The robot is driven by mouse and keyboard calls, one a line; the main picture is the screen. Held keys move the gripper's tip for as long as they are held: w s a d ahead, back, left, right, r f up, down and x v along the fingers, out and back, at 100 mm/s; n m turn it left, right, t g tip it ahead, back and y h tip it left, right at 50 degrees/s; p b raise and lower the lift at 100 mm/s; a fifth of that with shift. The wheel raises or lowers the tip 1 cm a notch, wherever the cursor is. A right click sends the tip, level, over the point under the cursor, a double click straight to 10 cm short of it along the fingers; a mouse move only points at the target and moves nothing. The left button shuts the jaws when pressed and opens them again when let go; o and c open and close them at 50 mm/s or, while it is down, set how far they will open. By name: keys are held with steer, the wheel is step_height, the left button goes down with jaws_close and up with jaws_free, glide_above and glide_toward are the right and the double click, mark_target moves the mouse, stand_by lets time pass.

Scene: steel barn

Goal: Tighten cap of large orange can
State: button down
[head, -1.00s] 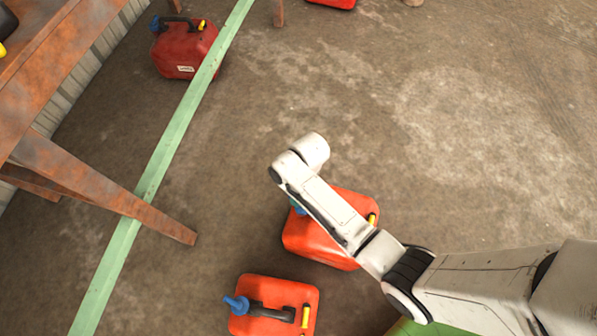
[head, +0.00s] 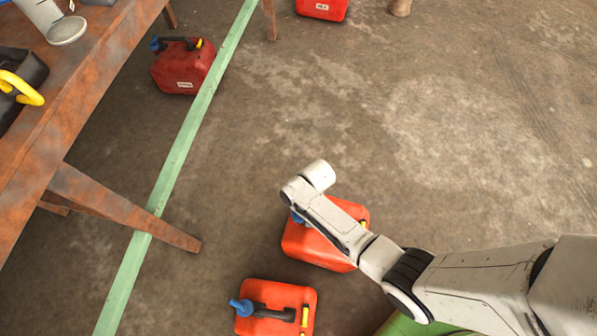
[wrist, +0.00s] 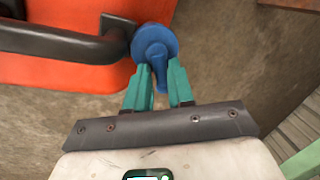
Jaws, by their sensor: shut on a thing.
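The large orange can (head: 308,250) stands on the floor under my arm in the head view. Its orange body (wrist: 75,72) and black handle (wrist: 55,42) fill the upper left of the wrist view. The blue cap (wrist: 153,40) with its narrow spout is at the can's edge, right of the handle. My gripper (wrist: 160,76) has its green fingers on both sides of the blue spout and is shut on it. In the head view my arm hides the gripper and most of the cap; only a bit of blue shows.
A second orange can (head: 262,325) with a blue spout (head: 241,307) stands close in front. A darker red can (head: 182,72) is by the green floor strip (head: 170,175). A rusty table (head: 100,65) stands left. Floor to the right is clear.

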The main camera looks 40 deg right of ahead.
steer(key=m, duration=0.1)
steer(key=m+p, duration=0.1)
steer(key=m, duration=0.1)
steer(key=m+p, duration=0.1)
steer(key=m, duration=0.1)
steer(key=shift+s+d+t+h, duration=0.2)
steer(key=shift+s+t+h, duration=0.1)
steer(key=shift+s, duration=0.1)
steer(key=shift+m+p, duration=0.3)
steer(key=shift+m, duration=0.1)
steer(key=c, duration=1.1)
jaws_free()
steer(key=shift+s, duration=0.1)
steer(key=shift+f, duration=0.1)
